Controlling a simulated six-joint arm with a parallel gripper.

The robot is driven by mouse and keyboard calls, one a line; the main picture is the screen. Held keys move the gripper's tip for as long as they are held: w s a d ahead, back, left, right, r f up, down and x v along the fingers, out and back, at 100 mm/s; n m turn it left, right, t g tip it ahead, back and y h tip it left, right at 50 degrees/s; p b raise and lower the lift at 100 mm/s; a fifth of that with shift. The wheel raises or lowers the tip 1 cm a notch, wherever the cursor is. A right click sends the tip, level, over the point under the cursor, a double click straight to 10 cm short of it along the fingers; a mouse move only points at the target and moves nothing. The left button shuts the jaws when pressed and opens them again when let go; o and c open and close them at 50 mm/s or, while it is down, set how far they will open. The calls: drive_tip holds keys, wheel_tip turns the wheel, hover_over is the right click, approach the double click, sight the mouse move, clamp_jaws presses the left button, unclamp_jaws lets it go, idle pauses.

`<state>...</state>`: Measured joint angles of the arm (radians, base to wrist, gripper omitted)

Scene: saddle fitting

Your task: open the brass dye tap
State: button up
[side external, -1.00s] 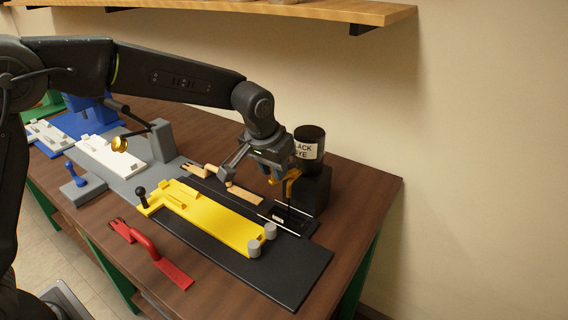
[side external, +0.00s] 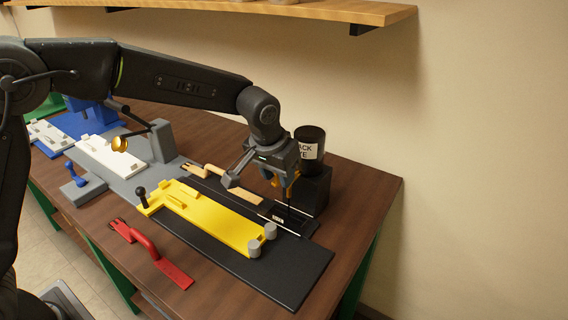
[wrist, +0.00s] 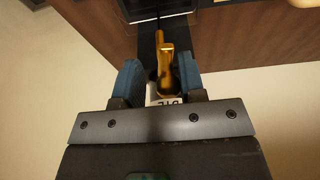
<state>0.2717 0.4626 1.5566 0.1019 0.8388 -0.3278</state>
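The brass dye tap (wrist: 165,62) shows in the wrist view as a gold lever between my two blue fingers, with a gap on each side. In the side view only a small part of the tap (side external: 294,181) shows at the front of the black stand, mostly hidden by my gripper (side external: 282,184). My gripper (wrist: 160,82) is open, with its fingers on either side of the tap. The black dye pot (side external: 310,136) with a white label stands on the black stand (side external: 316,190) behind the tap.
Below the tap is a dark tray (side external: 290,220) with thin metal rails. A yellow fixture (side external: 215,218) with grey posts lies on a black board (side external: 290,268) in front. A tan-handled tool (side external: 235,190) lies left of the gripper. A red tool (side external: 155,255) lies near the table's front.

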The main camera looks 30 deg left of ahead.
drive_tip(key=shift+o, duration=1.4)
drive_tip(key=shift+r, duration=0.1)
drive_tip(key=v, duration=0.6)
drive_tip(key=shift+a, duration=0.1)
drive_tip(key=s+a+r+t, duration=0.1)
drive_tip(key=s+a+r, duration=0.25)
drive_tip(key=s, duration=0.25)
drive_tip(key=s+a+r, duration=0.2)
drive_tip(key=s+a, duration=0.2)
drive_tip(key=s, duration=0.2)
drive_tip(key=s+a+f, duration=0.1)
drive_tip(key=s+a, duration=0.1)
drive_tip(key=s, duration=0.5)
drive_tip(key=s+a+f+t, duration=0.1)
drive_tip(key=s+a+f, duration=0.1)
drive_tip(key=s, duration=0.5)
drive_tip(key=shift+s+a+f, duration=0.2)
drive_tip(key=shift+s+a, duration=0.1)
drive_tip(key=shift+a, duration=0.05)
